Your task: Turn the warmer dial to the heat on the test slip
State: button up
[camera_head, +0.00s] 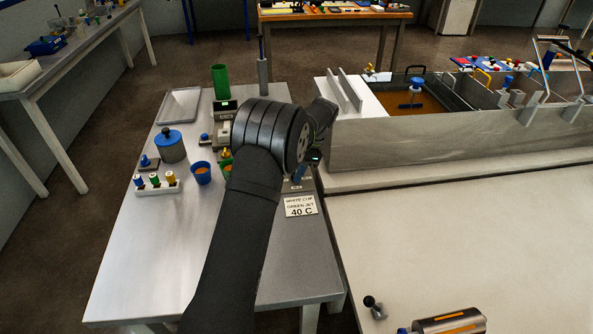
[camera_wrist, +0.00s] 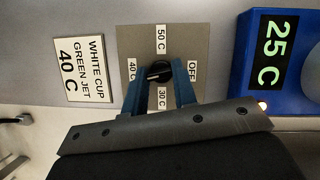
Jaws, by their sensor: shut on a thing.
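The warmer dial (camera_wrist: 158,71) is a small black knob on a grey-brown plate (camera_wrist: 195,38) in the wrist view. The plate is marked 50 C at the top, OFF at the right, 30 C at the bottom and 40 C at the left. My gripper (camera_wrist: 159,76) has its two blue fingers closed on either side of the knob. Which mark the knob points to is too small to tell. The test slip (camera_wrist: 84,69) reads WHITE CUP, GREEN JET, 40 C; it also shows in the head view (camera_head: 300,206). My arm hides the dial in the head view.
A blue box (camera_wrist: 248,84) right of the dial has a display (camera_wrist: 270,50) reading 25 C. In the head view, a blue cup (camera_head: 202,175), a lidded pot (camera_head: 170,149) and a rack of vials (camera_head: 158,187) stand left of my arm. The table's front is clear.

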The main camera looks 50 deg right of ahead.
jog(key=shift+m+t+h, duration=0.3)
jog(key=shift+m+h, duration=0.1)
jog(key=shift+m, duration=0.8)
jog(key=o, duration=1)
jog(key=shift+s+r, duration=0.1)
jog(key=v, duration=1.7)
jog(key=shift+s+r, duration=0.1)
jog(key=shift+s, duration=0.05)
jog(key=x, duration=1.7)
jog(key=shift+w+f, duration=0.2)
